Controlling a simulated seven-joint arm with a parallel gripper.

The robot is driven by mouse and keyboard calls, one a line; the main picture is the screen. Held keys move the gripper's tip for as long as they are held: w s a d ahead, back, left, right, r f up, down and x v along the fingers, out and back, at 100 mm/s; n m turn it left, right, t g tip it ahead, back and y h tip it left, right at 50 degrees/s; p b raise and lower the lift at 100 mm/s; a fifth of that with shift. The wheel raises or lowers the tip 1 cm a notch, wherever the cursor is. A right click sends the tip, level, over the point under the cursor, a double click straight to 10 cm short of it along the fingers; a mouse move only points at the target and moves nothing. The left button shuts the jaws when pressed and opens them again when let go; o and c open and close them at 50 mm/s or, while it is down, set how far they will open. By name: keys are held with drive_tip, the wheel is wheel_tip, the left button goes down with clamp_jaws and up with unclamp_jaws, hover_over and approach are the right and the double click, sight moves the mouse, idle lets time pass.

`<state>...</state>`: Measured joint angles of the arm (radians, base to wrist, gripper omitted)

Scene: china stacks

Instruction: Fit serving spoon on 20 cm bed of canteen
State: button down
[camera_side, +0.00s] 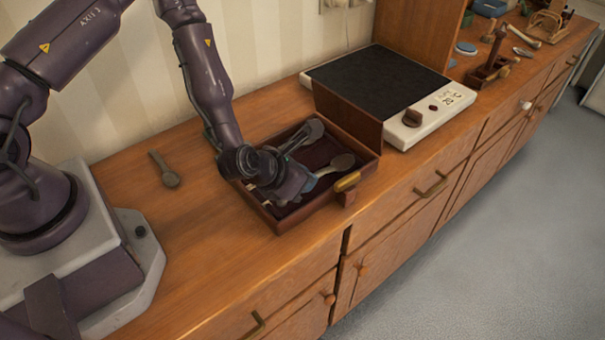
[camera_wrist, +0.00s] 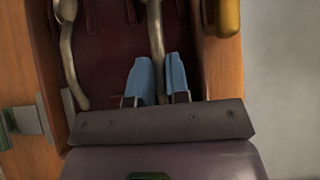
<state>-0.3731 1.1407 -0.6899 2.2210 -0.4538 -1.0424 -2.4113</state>
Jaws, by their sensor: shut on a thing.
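The canteen (camera_side: 268,213) is an open wooden box with a dark red lining, its lid raised at the back right. My gripper (camera_side: 310,184) is down inside it, shut on the handle of a spoon (camera_side: 342,163) whose bowl points to the right in the side view. In the wrist view the spoon's handle (camera_wrist: 155,40) runs between the blue fingertips (camera_wrist: 160,62). I cannot tell whether it touches the lining (camera_wrist: 108,45). Another utensil (camera_side: 313,130) lies in the canteen, its curved handle (camera_wrist: 69,55) left of the held one. Bed sizes cannot be read.
A loose spoon (camera_side: 168,173) lies on the counter left of the canteen. A hob (camera_side: 385,80) stands behind the lid. A brass-coloured piece (camera_side: 347,181) is at the canteen's front right edge. The counter's front edge is close.

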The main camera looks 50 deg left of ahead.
drive_tip(key=shift+f, duration=0.45)
drive_tip(key=c, duration=1)
unclamp_jaws()
drive_tip(key=shift+c, duration=0.2)
drive_tip(key=v, duration=0.7)
drive_tip(key=shift+s+r, duration=0.15)
drive_tip(key=shift+s, duration=0.05)
